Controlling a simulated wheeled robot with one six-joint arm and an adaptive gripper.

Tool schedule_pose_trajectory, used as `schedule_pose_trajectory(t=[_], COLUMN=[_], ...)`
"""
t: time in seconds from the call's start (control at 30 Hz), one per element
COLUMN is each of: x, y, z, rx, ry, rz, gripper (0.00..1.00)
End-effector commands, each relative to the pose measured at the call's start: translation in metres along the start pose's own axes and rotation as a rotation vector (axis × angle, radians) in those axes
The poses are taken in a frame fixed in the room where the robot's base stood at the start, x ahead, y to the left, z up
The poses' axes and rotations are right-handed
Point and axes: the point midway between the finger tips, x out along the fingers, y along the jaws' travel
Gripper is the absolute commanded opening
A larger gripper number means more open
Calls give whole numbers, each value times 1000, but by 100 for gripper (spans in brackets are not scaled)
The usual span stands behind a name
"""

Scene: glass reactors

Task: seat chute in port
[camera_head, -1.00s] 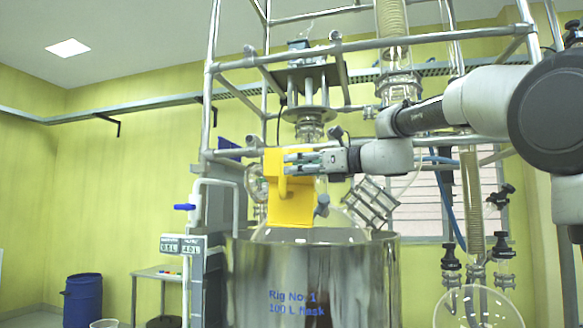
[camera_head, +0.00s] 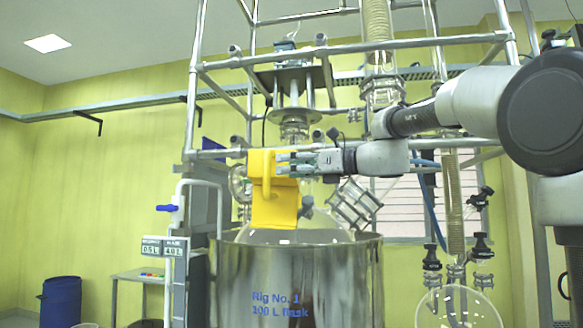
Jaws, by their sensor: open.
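The yellow chute (camera_head: 275,205) is a blocky piece with a handle-like bar on its front. It is above the glass dome of the 100 L flask (camera_head: 345,222), in front of the metal frame. My gripper (camera_head: 284,164) comes in from the right, its fingers pointing left at the chute's upper part. The jaws are open, one finger above the other, overlapping the chute in the picture. I cannot tell whether they touch it. The port and the chute's lower end are hidden behind the chute, so I cannot tell whether it is seated.
A steel vessel (camera_head: 310,280) labelled Rig No. 1 holds the flask. Frame bars (camera_head: 350,50) surround it above and behind. A metal lattice piece (camera_head: 355,203) is right of the chute. A small table (camera_head: 145,276) and blue drum (camera_head: 61,300) stand at left.

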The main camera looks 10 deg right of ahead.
Motion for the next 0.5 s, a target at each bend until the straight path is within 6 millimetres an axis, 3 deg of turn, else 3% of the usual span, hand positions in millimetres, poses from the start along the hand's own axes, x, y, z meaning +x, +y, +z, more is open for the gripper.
schedule_pose_trajectory(t=[0.27, 0.5], x=[-6, -52], y=[-1, -2], z=[-1, 0], rx=[1, 0], ry=[1, 0], rz=[-3, -7], gripper=[59, 59])
